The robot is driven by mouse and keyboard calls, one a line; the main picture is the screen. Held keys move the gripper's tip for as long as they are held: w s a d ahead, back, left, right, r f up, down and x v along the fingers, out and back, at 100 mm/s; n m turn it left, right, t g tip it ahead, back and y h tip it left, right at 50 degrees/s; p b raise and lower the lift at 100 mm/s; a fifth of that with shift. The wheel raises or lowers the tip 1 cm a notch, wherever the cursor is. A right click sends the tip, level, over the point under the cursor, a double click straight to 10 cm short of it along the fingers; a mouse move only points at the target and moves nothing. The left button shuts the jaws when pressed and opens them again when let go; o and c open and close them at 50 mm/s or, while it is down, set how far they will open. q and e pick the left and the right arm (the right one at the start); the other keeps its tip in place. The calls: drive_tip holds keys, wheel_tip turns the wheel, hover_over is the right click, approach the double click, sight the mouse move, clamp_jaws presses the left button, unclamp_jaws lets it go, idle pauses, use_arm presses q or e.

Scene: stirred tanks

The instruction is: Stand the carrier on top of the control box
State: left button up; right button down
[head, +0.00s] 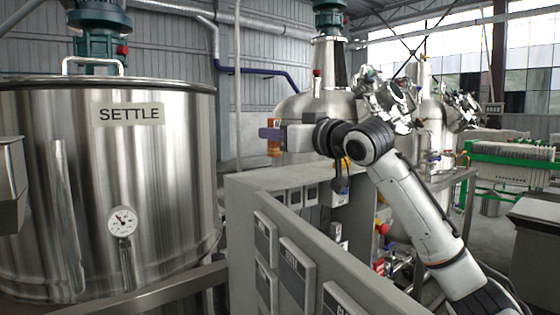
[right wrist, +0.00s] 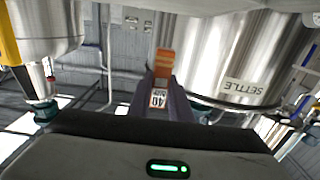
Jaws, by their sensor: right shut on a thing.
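My right gripper (head: 270,133) is raised above the grey control box (head: 262,178), near its far end. It is shut on a small orange thing, which I take to be the carrier (head: 273,150). In the head view the carrier shows above and below the purple fingers, clear of the box top. In the right wrist view the orange carrier (right wrist: 164,62) shows beyond the dark fingers (right wrist: 165,95), which hide part of it. A white label reading 40 shows there. My left gripper is not in view.
A large steel tank (head: 165,180) marked SETTLE, with a round gauge (head: 122,221), stands at left. More steel tanks with pipework stand behind my right arm. A green-framed machine (head: 510,160) is at far right. The air directly above the box's near part looks clear.

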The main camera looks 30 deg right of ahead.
sight(278, 156)
drive_tip(key=shift+w+f, duration=0.1)
drive_tip(key=shift+f, duration=2.45)
drive_tip(key=shift+f+b, duration=0.1)
drive_tip(key=shift+b, duration=0.2)
drive_tip(key=c, duration=1.6)
unclamp_jaws()
drive_tip(key=s+b, duration=0.1)
drive_tip(key=s, duration=0.3)
drive_tip(key=s+b, duration=0.1)
drive_tip(key=s, duration=0.3)
drive_tip(key=s+d+b, duration=0.1)
drive_tip(key=s, duration=0.3)
drive_tip(key=shift+b, duration=0.3)
